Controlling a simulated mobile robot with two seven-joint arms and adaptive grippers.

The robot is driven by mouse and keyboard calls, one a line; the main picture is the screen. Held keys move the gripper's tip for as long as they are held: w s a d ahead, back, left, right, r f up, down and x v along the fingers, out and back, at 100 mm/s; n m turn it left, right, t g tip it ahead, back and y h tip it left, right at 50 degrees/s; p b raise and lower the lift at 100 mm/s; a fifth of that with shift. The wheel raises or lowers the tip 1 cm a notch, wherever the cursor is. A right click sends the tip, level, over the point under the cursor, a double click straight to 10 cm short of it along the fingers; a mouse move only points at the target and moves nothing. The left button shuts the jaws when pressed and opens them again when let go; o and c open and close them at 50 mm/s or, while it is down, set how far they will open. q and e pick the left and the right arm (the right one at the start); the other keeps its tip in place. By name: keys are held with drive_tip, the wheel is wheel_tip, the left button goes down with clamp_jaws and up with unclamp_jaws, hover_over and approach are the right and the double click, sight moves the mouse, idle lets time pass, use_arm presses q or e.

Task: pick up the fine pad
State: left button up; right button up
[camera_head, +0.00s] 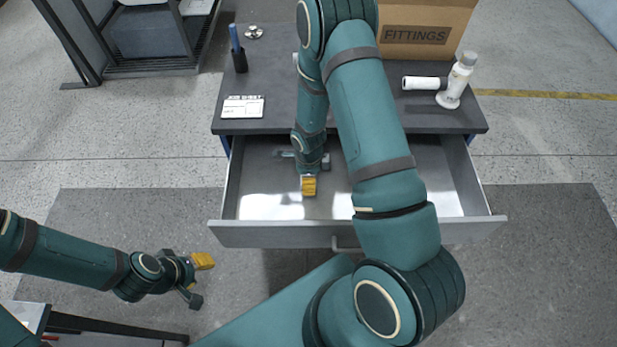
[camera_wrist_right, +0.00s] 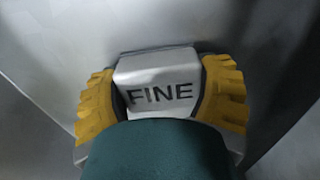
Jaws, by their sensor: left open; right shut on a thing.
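The fine pad (camera_wrist_right: 160,85) is a pale grey block marked "FINE", seen in the right wrist view. My right gripper (camera_wrist_right: 165,100) is shut on it, with one yellow fingertip on each side. In the head view my right gripper (camera_head: 309,186) reaches down into the open drawer, and the pad is hidden there behind the gripper and arm. The wrist view shows grey surfaces close around the pad; I cannot tell whether it touches the drawer floor. My left gripper (camera_head: 195,280) is open and empty at the lower left, over the floor and away from the drawer.
The drawer (camera_head: 270,235) is pulled out from the grey workbench (camera_head: 290,110). On the bench are a fittings box (camera_head: 425,35), a white bottle (camera_head: 457,82), a white roll (camera_head: 424,83), a label card (camera_head: 243,107) and a pen holder (camera_head: 239,61). The drawer's right part looks empty.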

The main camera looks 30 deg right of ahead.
drive_tip(key=shift+r, duration=0.45)
drive_tip(key=shift+s+a+r, duration=0.1)
drive_tip(key=shift+s+r, duration=0.1)
drive_tip(key=shift+s, duration=0.05)
drive_tip(key=s, duration=0.2)
drive_tip(key=s+a+r+p, duration=0.1)
drive_tip(key=shift+s, duration=0.2)
wheel_tip(320, 180, up, 13)
drive_tip(key=p, duration=0.3)
drive_tip(key=shift+f, duration=0.15)
drive_tip(key=o, duration=0.3)
drive_tip(key=shift+c, duration=0.8)
